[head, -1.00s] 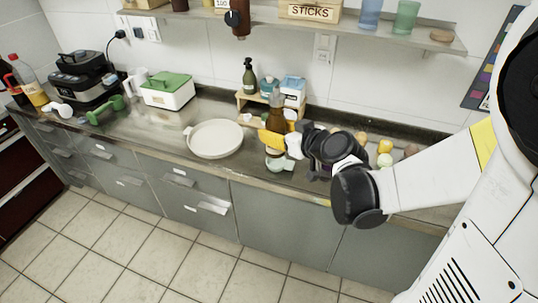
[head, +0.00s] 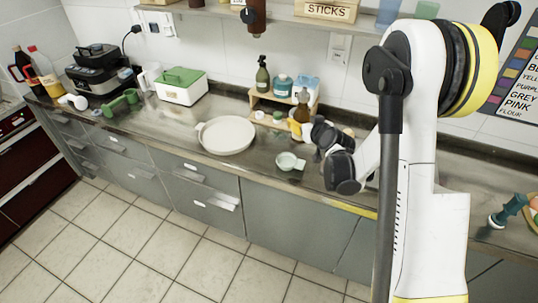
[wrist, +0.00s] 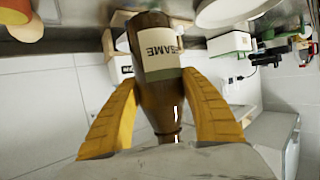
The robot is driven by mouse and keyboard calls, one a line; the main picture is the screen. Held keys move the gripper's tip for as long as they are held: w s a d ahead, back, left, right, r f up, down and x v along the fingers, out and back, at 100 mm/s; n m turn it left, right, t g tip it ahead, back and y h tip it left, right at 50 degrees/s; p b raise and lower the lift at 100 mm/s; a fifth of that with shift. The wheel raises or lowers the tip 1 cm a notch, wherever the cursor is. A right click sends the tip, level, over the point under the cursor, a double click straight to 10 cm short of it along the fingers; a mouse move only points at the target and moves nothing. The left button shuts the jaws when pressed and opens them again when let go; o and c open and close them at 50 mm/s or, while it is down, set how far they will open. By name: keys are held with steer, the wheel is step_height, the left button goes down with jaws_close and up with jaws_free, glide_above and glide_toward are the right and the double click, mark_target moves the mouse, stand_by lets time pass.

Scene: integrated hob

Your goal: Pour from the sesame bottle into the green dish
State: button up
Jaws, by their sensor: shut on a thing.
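The sesame bottle (head: 302,105) is brown glass with a pale label. In the head view it looks upright, behind and slightly right of the green dish. My gripper (head: 297,127) has yellow fingers and is shut on the bottle. In the wrist view the bottle (wrist: 158,88) lies between both fingers, and its SESAME label reads upside down. The green dish (head: 289,160) is small and pale, with a short handle, and stands near the counter's front edge. I cannot tell its contents. My wrist hides part of the bottle's lower end.
A wooden rack (head: 262,121) with a teal jar (head: 282,87) and a green pump bottle (head: 262,75) stands close behind. A round cream pan (head: 228,134) lies left of the dish. A shelf (head: 290,17) runs above. Counter between pan and dish is clear.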

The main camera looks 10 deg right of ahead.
steer(key=w+a+f+b, duration=0.2)
steer(key=a+f, duration=0.1)
steer(key=w+a+f+b, duration=0.2)
steer(key=a+f, duration=0.1)
steer(key=w+a+f+b, duration=0.2)
steer(key=a+f, duration=0.1)
steer(key=a, duration=0.1)
steer(key=shift+f, duration=0.3)
steer(key=shift+f+b, duration=0.4)
steer(key=shift+f, duration=0.1)
steer(key=shift+f, duration=0.1)
steer(key=o, duration=1.4)
steer(key=shift+f, duration=0.1)
